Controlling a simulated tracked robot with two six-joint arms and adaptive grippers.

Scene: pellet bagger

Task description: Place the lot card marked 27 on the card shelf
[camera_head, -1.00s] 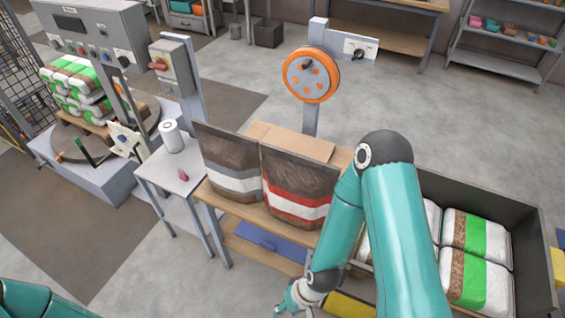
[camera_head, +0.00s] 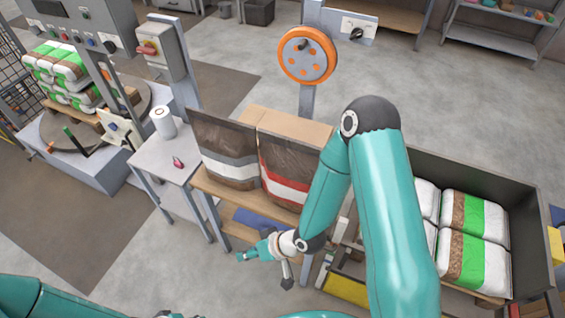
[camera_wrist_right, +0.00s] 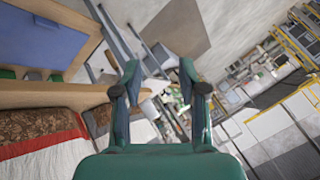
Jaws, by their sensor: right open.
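I cannot make out a lot card marked 27 in either view, and no number is legible. I cannot tell which surface is the card shelf. My right gripper (camera_head: 248,256) reaches left, low in front of the bench (camera_head: 240,200). In the right wrist view the fingers of my right gripper (camera_wrist_right: 160,80) are spread with nothing held between them. Only part of my left arm shows at the bottom left of the head view; its gripper is out of frame.
Two brown bags, one grey-striped (camera_head: 225,150) and one red-striped (camera_head: 285,172), stand on the bench. A blue item (camera_head: 255,218) lies below. A small table (camera_head: 150,158) holds a white roll (camera_head: 163,122) and a pink object (camera_head: 178,162). A grey bin (camera_head: 535,225) of bags stands right.

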